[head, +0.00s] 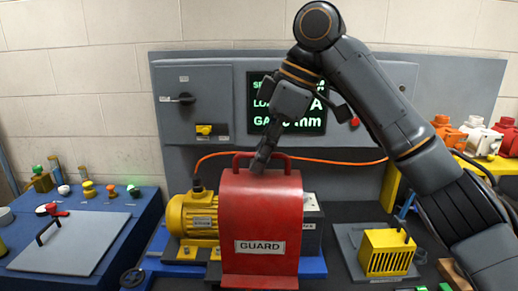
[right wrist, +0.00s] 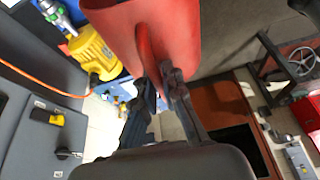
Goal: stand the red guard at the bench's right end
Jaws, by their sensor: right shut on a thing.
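The red guard (head: 260,215) has a curved top, a white GUARD label and a red loop handle (head: 285,160). My right gripper (head: 261,160) is shut on this handle, at the top of the guard. In the head view the guard is upright in front of the yellow motor (head: 186,215) and hides part of it. I cannot tell whether its lower edge touches anything. In the right wrist view the fingers (right wrist: 160,80) close on the handle, with the red guard (right wrist: 175,25) beyond them. My left gripper is not in view.
The motor sits on a blue base (head: 165,268). A small yellow finned box (head: 386,253) stands on a grey plate to the right. A grey panel with a screen (head: 312,118) and an orange cable (head: 340,162) lie behind.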

